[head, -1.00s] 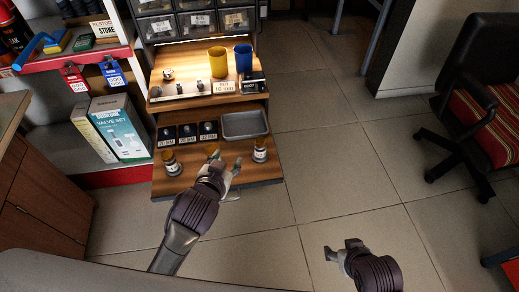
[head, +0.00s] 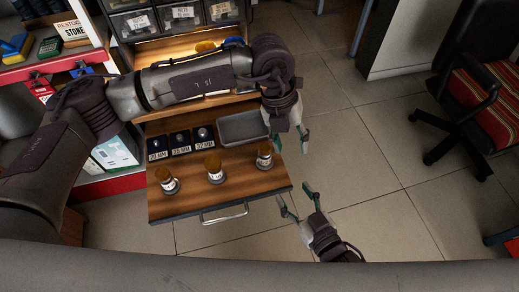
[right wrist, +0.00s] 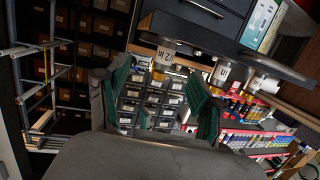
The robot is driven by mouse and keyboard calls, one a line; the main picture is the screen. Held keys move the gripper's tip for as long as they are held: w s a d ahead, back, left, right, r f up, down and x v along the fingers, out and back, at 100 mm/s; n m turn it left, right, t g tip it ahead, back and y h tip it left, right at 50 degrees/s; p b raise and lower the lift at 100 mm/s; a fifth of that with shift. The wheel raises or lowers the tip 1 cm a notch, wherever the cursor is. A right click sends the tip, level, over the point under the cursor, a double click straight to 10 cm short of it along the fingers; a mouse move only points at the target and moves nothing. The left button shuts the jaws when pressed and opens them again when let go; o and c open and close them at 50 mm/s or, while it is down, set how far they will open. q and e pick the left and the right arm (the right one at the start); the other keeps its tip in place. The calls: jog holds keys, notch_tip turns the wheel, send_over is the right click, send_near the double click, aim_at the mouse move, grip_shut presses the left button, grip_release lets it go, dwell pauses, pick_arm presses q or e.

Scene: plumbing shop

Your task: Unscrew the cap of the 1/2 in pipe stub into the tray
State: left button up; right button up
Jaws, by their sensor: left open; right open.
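Three capped pipe stubs stand upright on the pulled-out wooden drawer: a left one (head: 167,181), a middle one (head: 214,169) and a right one (head: 264,157). The grey tray (head: 240,131) sits behind the right stub and looks empty. My left gripper (head: 291,137) is open, right of the tray and beyond the drawer's edge. My right gripper (head: 300,203) is open and empty, in front of the drawer's right corner. In the right wrist view its open fingers (right wrist: 160,102) show, with stubs (right wrist: 163,58) upside down beyond.
A drawer handle (head: 224,214) sticks out in front. Floor is clear to the right; a chair (head: 480,95) stands there.

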aim_at(268, 162)
pick_arm(q)
jog(key=w+a+y, duration=0.1)
jog(key=a, duration=0.1)
jog(key=w+a+t+y, duration=0.1)
jog(key=w+a, duration=0.2)
jog(key=shift+w+a+r+n+t+y, duration=0.1)
jog(key=shift+a+r+n+t+y, duration=0.2)
jog(key=shift+r+n+y, duration=0.1)
pick_arm(e)
jog(key=shift+y, duration=0.4)
jog(key=x, duration=0.9)
jog(key=a+r+x, duration=0.1)
jog(key=x, duration=0.4)
jog(key=shift+s+r, duration=0.1)
grip_shut()
